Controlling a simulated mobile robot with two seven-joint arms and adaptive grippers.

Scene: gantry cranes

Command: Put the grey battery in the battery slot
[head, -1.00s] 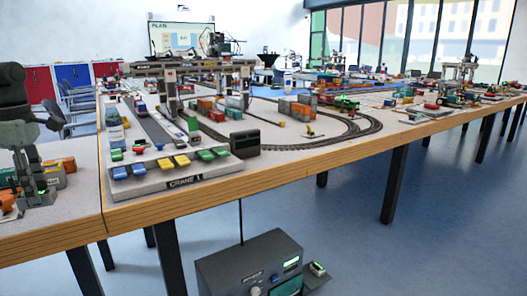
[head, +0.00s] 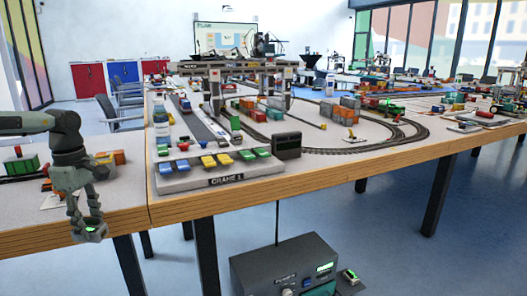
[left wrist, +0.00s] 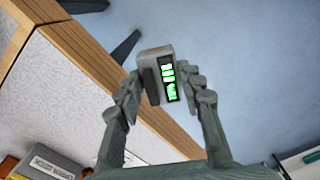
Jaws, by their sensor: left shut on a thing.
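The grey battery (left wrist: 168,75) is a small block with bright green bars on one face. It is between the fingers of my left gripper (left wrist: 163,88), which is shut on it. In the head view my left gripper (head: 88,228) hangs at the front edge of the left table, and the battery shows as a small green-lit block (head: 91,233) at its fingertips. A dark grey box (head: 285,265) with a green display stands low in front of the table. A small green-lit item (head: 350,276) is on a ledge at its right. I cannot make out which opening is the battery slot. My right gripper is not in view.
The wooden table edge (head: 270,195) runs across the view. The crane control panel (head: 215,168) with coloured blocks sits near it. A labelled grey block (left wrist: 48,164) lies on the table in the left wrist view. Blue floor (head: 400,235) is clear at right.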

